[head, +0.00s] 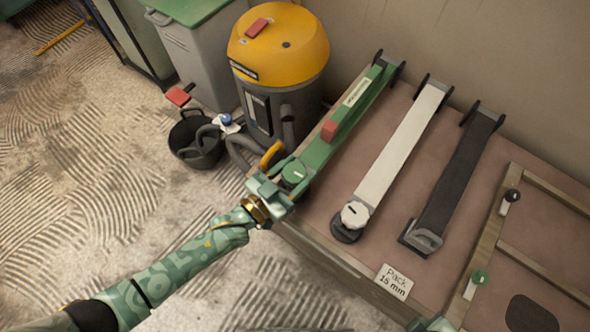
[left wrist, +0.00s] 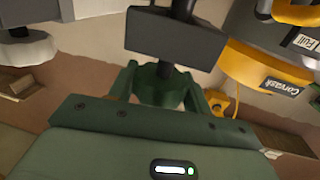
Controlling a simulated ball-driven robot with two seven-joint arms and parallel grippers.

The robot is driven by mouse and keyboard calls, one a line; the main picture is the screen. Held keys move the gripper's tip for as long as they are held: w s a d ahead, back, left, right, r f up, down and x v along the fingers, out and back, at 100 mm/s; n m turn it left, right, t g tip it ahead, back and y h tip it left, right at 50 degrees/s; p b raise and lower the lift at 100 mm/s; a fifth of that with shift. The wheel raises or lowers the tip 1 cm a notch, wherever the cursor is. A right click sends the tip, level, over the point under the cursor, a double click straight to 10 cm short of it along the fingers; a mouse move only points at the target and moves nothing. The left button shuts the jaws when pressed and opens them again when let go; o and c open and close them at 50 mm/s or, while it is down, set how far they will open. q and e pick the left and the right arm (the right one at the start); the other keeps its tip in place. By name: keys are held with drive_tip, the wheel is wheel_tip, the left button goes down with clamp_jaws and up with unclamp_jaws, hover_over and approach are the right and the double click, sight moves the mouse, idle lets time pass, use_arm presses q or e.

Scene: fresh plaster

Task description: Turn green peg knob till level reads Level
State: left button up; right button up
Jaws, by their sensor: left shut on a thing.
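The green peg knob (head: 294,173) sits at the near end of a long green bar (head: 318,152) on the pink-brown bench. It has a pale line across its top. My left gripper (head: 279,186) reaches it from the lower left and is shut on it. In the left wrist view the green knob (left wrist: 160,86) is between the two green fingers. A pale label (head: 357,92) lies on the bar's far part, its text too small to read. A teal part at the bottom edge of the head view may be my right gripper (head: 434,325); its jaws are not visible.
A white bar (head: 403,139) and a dark bar (head: 456,179) lie to the right. A card (head: 394,282) reads "Pack 15 min". A yellow-topped machine (head: 278,45) and black bucket (head: 196,140) stand at the bench's left.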

use_arm(q)
drive_tip(key=shift+a+f+m+g+h+b, duration=0.1)
drive_tip(key=shift+f+m+g+h+b, duration=0.1)
drive_tip(key=shift+m+g+h, duration=0.35)
drive_tip(key=shift+f+m+g+h+b, duration=0.1)
drive_tip(key=shift+m+g+h+b, duration=0.05)
drive_tip(key=shift+m+g+h, duration=0.4)
drive_tip(key=m+g+h+b, duration=0.1)
drive_tip(key=m+g, duration=0.1)
drive_tip(key=g, duration=0.1)
drive_tip(key=m+g+h+b, duration=0.1)
drive_tip(key=m+g, duration=0.1)
drive_tip(key=g, duration=0.2)
drive_tip(key=shift+m+h+b, duration=0.35)
drive_tip(key=shift+m+h, duration=0.05)
drive_tip(key=shift+r+m+g, duration=0.1)
drive_tip(key=shift+m+g, duration=0.5)
drive_tip(key=shift+g, duration=0.6)
drive_tip(key=shift+m+g+b, duration=0.35)
drive_tip(key=shift+m+g, duration=0.25)
drive_tip(key=shift+g, duration=0.3)
drive_tip(key=shift+r+g, duration=0.1)
drive_tip(key=shift+g, duration=0.2)
use_arm(e)
drive_tip(key=w+a+r+m+t+y, duration=0.1)
drive_tip(key=w+a+r+t+y, duration=0.1)
drive_tip(key=w+a, duration=0.3)
drive_tip(key=shift+w+a+r+t, duration=0.3)
drive_tip(key=shift+w+r+t, duration=0.1)
drive_tip(key=shift+w, duration=0.1)
